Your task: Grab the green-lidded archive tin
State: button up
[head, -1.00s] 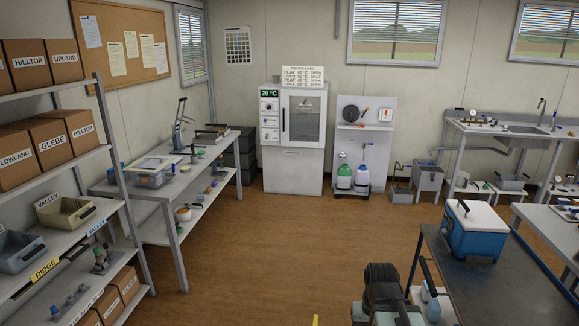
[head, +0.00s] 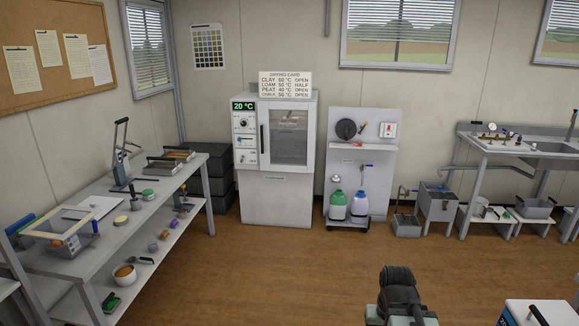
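A small round tin with a green lid (head: 148,194) stands on the top of the left bench, near its middle; it is small in view, and I cannot read any marking on it. A small grey pot (head: 135,203) stands just left of it. Another green-topped item (head: 111,302) lies on the bench's lower shelf; I cannot tell what it is. Part of my arm shows at the bottom right of the picture, far from the bench. The fingers of my gripper are not visible.
The left bench (head: 178,203) also holds a lever press (head: 121,155), trays (head: 165,164) and a wooden frame. A drying oven (head: 276,190) and a bottle trolley (head: 348,226) stand at the back wall. The brown floor (head: 270,275) in the middle is clear.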

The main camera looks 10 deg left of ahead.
aim_at(148, 194)
jog(key=u, duration=0.2)
jog(key=i, duration=2)
jog(key=u, duration=1.3)
jog(key=i, duration=1.45)
jog(key=u, duration=1.25)
jog(key=i, duration=0.55)
jog(key=u, duration=0.25)
jog(key=k, duration=0.8)
jog(key=u, duration=0.15)
jog(key=i, duration=0.85)
jog(key=z, duration=0.25)
jog(key=k, duration=0.75)
jog(key=u, duration=0.2)
